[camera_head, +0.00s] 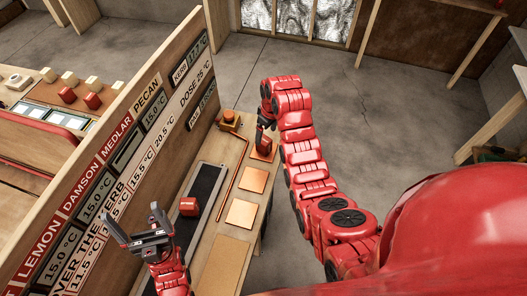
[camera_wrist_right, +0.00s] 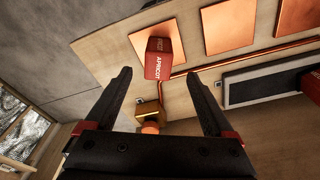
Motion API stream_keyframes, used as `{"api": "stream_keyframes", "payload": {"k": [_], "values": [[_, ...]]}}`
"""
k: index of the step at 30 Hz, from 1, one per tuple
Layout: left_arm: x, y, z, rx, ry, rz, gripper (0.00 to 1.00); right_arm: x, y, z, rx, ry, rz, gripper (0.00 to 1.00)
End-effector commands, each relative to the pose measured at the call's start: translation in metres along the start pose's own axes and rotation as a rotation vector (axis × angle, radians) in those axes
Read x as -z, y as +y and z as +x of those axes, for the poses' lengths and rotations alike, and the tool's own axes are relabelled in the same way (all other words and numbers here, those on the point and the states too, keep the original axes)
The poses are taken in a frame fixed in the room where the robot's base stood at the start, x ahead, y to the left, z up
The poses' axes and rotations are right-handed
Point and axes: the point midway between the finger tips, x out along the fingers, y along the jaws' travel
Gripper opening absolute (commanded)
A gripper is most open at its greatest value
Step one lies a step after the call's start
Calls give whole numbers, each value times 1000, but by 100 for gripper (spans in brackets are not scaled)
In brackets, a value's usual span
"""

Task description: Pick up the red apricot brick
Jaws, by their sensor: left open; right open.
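The red apricot brick (camera_wrist_right: 158,60), with white APRICOT lettering, sits on a copper plate (camera_wrist_right: 137,42) in the right wrist view. My right gripper (camera_wrist_right: 159,76) is open, its fingers spread to either side of the brick's near end in that picture; I cannot tell whether they touch it. In the head view the brick (camera_head: 264,146) is small and partly hidden beneath my right gripper (camera_head: 262,132). My left gripper (camera_head: 135,224) is open and empty, near the dark belt at the lower left.
Another red brick (camera_head: 189,207) sits on the dark belt (camera_head: 205,185). Bare copper plates (camera_head: 254,180) (camera_head: 242,212) lie along the bench. A yellow block with an orange button (camera_head: 229,120) stands at the bench's far end. A tall labelled panel (camera_head: 120,150) stands left of the belt.

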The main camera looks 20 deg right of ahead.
Motion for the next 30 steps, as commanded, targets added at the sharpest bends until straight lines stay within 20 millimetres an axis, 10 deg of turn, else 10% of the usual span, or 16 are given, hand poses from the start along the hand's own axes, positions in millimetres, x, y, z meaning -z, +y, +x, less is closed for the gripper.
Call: {"api": "stream_keyframes", "payload": {"k": [30], "values": [[7, -2, 41, 0, 2, 0, 97, 4, 3, 67, 2, -3, -1, 88]]}}
